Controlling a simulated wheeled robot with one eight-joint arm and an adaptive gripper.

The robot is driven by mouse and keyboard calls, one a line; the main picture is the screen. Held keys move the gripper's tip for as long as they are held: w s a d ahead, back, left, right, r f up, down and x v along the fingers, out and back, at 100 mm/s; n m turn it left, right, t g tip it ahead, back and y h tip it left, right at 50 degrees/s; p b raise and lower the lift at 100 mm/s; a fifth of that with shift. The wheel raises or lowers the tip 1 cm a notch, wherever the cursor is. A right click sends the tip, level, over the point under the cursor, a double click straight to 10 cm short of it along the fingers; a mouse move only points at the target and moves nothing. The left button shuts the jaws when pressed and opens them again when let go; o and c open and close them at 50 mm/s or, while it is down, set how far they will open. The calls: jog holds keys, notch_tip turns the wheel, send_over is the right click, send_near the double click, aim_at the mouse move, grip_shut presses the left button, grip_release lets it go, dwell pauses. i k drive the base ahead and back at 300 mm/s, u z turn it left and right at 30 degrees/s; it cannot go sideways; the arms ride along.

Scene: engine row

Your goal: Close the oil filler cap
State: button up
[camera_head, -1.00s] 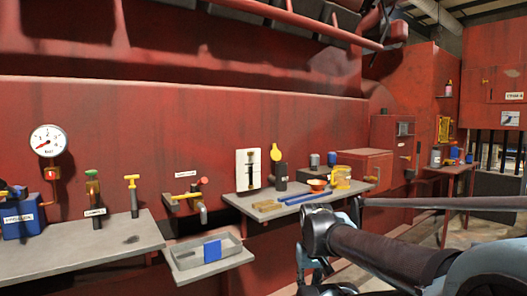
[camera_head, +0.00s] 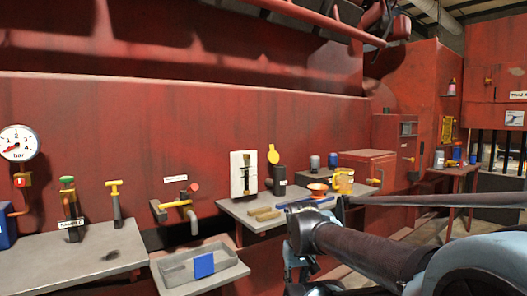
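A yellow round cap (camera_head: 273,154) stands raised above a black upright cylinder (camera_head: 279,176), apparently the oil filler with its cap open. My dark and pale blue arm (camera_head: 370,250) reaches in from the lower right, in front of the shelf and well short of the cap. My gripper's fingers cannot be made out, so its state does not show.
A grey tray (camera_head: 177,277) with a blue block juts out lower left. A bench (camera_head: 75,262) with valves lies further left. A dark bar (camera_head: 430,200) crosses the right.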

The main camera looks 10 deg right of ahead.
aim_at(272, 156)
jog(key=i, duration=0.6)
jog(key=z, duration=0.05)
jog(key=k, duration=1.1)
jog(key=z, duration=0.75)
jog(key=i, duration=1.7)
jog(key=u, duration=0.6)
